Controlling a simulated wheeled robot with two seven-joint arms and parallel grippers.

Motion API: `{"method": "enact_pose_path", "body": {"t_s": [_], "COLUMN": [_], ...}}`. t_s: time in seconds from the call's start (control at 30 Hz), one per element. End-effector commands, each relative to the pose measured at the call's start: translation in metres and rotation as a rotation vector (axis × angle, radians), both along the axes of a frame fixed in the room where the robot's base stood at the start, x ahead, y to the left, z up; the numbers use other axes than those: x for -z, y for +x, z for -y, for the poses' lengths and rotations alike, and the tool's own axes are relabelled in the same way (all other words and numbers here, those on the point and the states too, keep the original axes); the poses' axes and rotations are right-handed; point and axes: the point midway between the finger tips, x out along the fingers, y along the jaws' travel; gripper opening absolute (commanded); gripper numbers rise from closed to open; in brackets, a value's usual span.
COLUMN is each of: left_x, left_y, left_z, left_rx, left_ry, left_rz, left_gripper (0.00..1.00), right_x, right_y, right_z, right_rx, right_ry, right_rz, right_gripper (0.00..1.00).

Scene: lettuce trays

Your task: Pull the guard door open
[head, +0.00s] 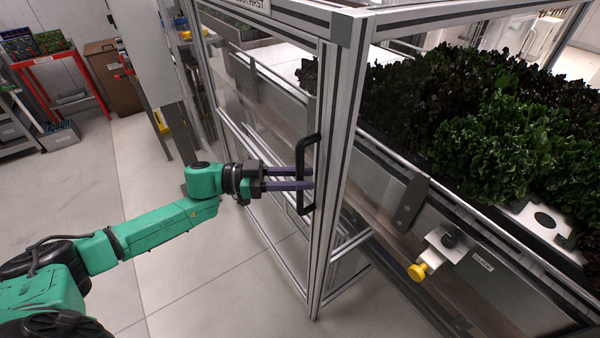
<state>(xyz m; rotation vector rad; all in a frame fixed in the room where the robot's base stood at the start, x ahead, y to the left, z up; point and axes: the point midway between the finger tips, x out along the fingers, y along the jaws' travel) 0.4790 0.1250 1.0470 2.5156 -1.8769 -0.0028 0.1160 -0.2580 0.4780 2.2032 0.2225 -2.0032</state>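The guard door (266,150) is a clear panel in an aluminium frame on the left side of the enclosure, and it looks closed. Its black upright handle (304,200) is fixed to the door's frame near the corner post. My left gripper (309,178) reaches in from the left at about the handle's mid-height. Its two fingers overlap the handle bar in the picture, with a narrow gap between them. Whether they press on the bar is not clear. My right gripper is not in view.
Dark and green lettuce (490,135) fills the enclosure at right. A yellow knob (417,271) sticks out on the near side of the conveyor. A red rack (60,75) stands far left. The floor (190,265) left of the door is clear.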

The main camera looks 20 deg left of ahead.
Motion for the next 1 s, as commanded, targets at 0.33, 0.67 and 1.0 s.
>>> {"method": "enact_pose_path", "body": {"t_s": [0.33,0.67,1.0], "left_x": [0.0007,0.0007,0.0007], "left_y": [0.0002,0.0001,0.0002], "left_z": [0.0004,0.0001,-0.0001], "left_rx": [0.000,0.000,-0.001], "left_ry": [0.000,0.000,0.000], "left_rz": [0.000,0.000,0.000], "left_gripper": [0.00,0.00,0.00], "right_x": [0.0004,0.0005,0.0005], "right_y": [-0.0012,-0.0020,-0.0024], "right_z": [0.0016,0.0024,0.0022], "right_rx": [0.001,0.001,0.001], "right_ry": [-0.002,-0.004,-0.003], "right_rz": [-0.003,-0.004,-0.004], "right_gripper": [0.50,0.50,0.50]}}
